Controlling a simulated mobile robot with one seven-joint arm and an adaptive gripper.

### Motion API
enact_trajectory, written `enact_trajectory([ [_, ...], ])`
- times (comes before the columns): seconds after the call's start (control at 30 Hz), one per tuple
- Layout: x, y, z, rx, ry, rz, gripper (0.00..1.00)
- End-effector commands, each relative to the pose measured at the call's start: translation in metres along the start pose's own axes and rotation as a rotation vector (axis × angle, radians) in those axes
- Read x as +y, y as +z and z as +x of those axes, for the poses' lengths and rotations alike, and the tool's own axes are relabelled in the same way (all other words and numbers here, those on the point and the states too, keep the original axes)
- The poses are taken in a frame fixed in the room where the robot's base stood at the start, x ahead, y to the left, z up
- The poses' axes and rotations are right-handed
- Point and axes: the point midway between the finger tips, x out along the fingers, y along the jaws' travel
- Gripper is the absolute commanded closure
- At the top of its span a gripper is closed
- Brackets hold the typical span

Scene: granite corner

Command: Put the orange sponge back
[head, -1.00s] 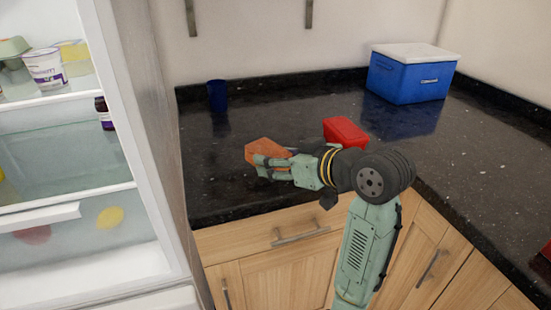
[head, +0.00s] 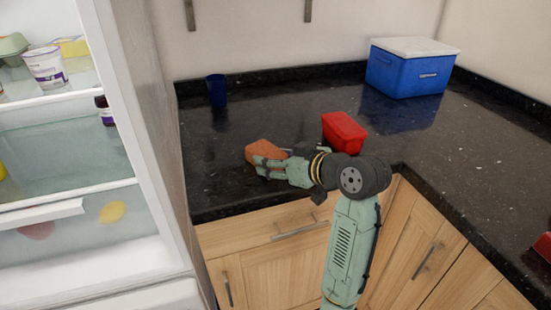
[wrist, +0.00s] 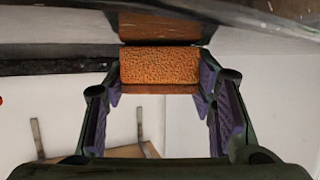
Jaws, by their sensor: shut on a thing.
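The orange sponge (head: 262,151) is between the fingers of my gripper (head: 268,165), low over the left part of the dark granite counter (head: 225,180). In the wrist view the sponge (wrist: 160,65) spans the gap between both fingertips (wrist: 158,80), and my gripper is shut on it. The wrist picture appears upside down, with the dark glossy counter along its top edge, close to the sponge. I cannot tell whether the sponge touches the counter.
A red box (head: 344,132) stands just behind my wrist. A dark blue cup (head: 217,91) stands at the back left, and a blue cooler with a white lid (head: 408,70) at the back right. An open fridge (head: 130,150) borders the counter's left. Counter between cup and sponge is clear.

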Motion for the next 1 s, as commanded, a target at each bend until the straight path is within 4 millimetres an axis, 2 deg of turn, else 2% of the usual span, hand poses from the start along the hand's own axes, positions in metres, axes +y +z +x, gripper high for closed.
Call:
enact_trajectory([
  [0.4,0.0,0.013,0.006,-0.009,-0.004,0.003,0.59],
  [0.43,0.0,0.013,0.006,-0.01,-0.004,0.004,0.47],
  [0.7,-0.001,0.015,0.007,-0.011,-0.007,0.005,0.29],
  [1.0,-0.001,0.015,0.007,-0.011,-0.007,0.004,0.29],
])
